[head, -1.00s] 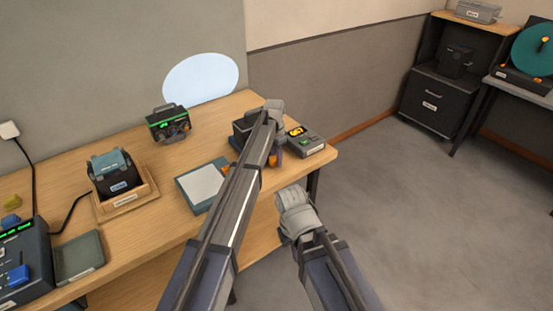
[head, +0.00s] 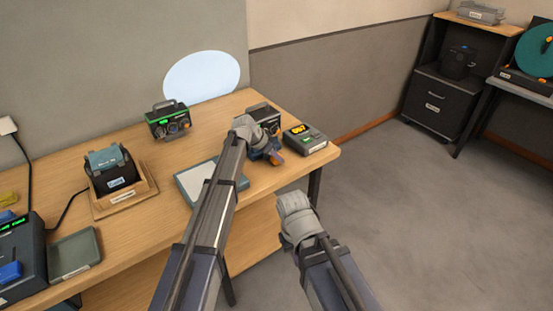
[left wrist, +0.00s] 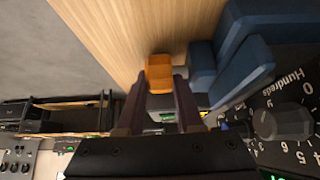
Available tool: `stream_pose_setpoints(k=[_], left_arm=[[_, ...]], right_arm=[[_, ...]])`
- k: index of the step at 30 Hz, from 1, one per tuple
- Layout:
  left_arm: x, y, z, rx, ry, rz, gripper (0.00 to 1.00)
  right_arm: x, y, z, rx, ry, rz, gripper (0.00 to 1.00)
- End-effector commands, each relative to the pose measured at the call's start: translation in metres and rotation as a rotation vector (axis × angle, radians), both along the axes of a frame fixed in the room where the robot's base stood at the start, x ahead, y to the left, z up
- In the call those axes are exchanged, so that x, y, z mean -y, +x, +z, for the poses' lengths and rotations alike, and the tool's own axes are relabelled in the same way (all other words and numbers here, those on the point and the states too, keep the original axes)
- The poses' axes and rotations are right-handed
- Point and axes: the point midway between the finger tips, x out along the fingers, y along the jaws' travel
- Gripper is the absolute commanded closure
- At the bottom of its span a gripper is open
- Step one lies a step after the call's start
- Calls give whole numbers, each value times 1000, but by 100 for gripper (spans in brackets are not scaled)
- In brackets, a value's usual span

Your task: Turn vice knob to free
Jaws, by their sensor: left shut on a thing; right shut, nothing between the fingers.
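The vice is a blue body (head: 258,155) with an orange knob (head: 278,160), near the right front edge of the desk. In the left wrist view the orange knob (left wrist: 159,72) sits between the fingertips, with the blue vice (left wrist: 235,55) to its right. My left gripper (left wrist: 163,88) is shut on the knob; in the head view its wrist hides part of the vice. My right gripper (head: 295,208) is shut and empty, lower, in front of the desk and apart from the vice; its fingertips are hard to see.
Behind the vice stands a dark device (head: 264,115); its "Hundreds" dial (left wrist: 280,122) shows in the left wrist view. A pad (head: 200,180) lies left. Open floor lies right of the desk.

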Motion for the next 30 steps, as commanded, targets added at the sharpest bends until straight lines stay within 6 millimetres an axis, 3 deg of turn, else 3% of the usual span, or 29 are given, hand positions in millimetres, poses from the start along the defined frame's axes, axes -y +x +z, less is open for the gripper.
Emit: stream_pose_setpoints(k=[15, 16, 18, 30], left_arm=[[0, -2, 0, 8, -13, -3, 100], [0, -2, 0, 8, -13, -3, 62], [0, -2, 0, 8, -13, -3, 54], [-2, -2, 5, 9, -14, -1, 52]], right_arm=[[0, 0, -2, 0, 0, 0, 100], [0, 0, -2, 0, 0, 0, 100], [0, 0, -2, 0, 0, 0, 100], [0, 0, 3, 0, 0, 0, 100]])
